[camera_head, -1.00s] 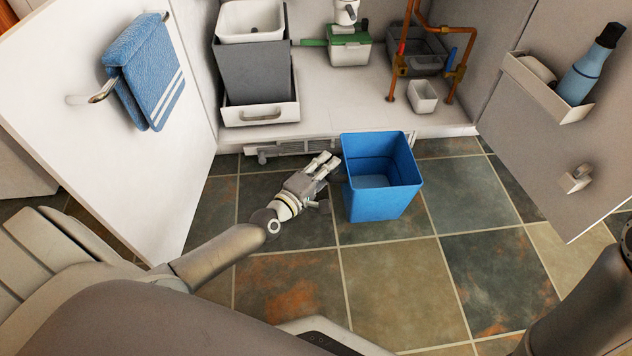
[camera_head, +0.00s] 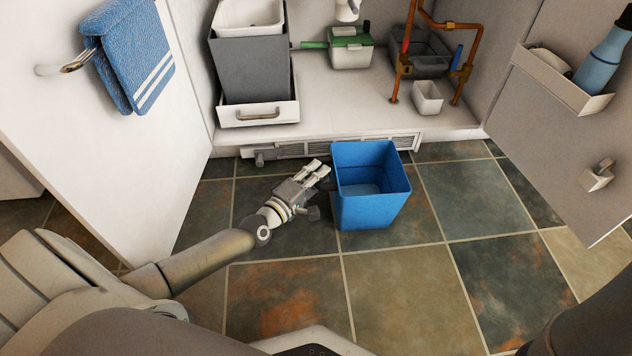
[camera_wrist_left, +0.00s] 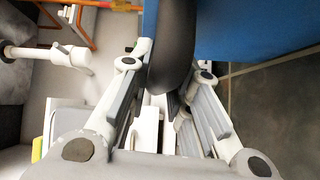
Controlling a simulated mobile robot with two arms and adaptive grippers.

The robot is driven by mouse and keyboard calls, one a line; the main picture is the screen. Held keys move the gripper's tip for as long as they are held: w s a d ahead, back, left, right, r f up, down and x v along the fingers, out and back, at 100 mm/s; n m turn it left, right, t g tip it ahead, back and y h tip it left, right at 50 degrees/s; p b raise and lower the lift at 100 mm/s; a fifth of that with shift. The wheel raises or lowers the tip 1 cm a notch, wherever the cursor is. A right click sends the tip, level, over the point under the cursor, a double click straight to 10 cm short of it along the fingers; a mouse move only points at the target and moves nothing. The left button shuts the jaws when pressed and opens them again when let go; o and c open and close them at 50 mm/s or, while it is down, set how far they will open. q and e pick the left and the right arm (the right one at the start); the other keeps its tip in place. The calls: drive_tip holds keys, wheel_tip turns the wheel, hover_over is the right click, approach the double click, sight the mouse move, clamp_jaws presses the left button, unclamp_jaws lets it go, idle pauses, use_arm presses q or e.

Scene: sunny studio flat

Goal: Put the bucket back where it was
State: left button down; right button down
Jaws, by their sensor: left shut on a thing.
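The blue bucket (camera_head: 368,212) is upright, open and empty in the head view, in front of the open sink cabinet. It is over the floor, and I cannot tell whether it touches the tiles. My left gripper (camera_head: 319,172) is at the bucket's left side. In the left wrist view the left gripper (camera_wrist_left: 167,78) is shut on a dark curved part against the blue wall of the bucket (camera_wrist_left: 250,28). My right gripper is out of view; only part of the right arm shows at the lower right.
The cabinet floor (camera_head: 335,105) holds a grey bin (camera_head: 250,72) on a white pull-out, a green-lidded box (camera_head: 350,55), a dark tub (camera_head: 428,60), a small white cup (camera_head: 428,97) and copper pipes (camera_head: 398,85). Open doors stand left (camera_head: 90,150) and right (camera_head: 540,130).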

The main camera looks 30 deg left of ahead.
use_arm(q)
drive_tip(key=shift+f, duration=0.2)
drive_tip(key=c, duration=1.7)
unclamp_jaws()
drive_tip(key=shift+f, duration=0.2)
drive_tip(key=o, duration=0.4)
drive_tip(key=shift+r, duration=0.1)
drive_tip(key=shift+c, duration=0.2)
drive_tip(key=s+a+p, duration=0.1)
drive_tip(key=s+p, duration=0.4)
drive_tip(key=s, duration=0.7)
drive_tip(key=shift+a+r, duration=0.4)
drive_tip(key=shift+r, duration=0.05)
drive_tip(key=shift+w, duration=0.1)
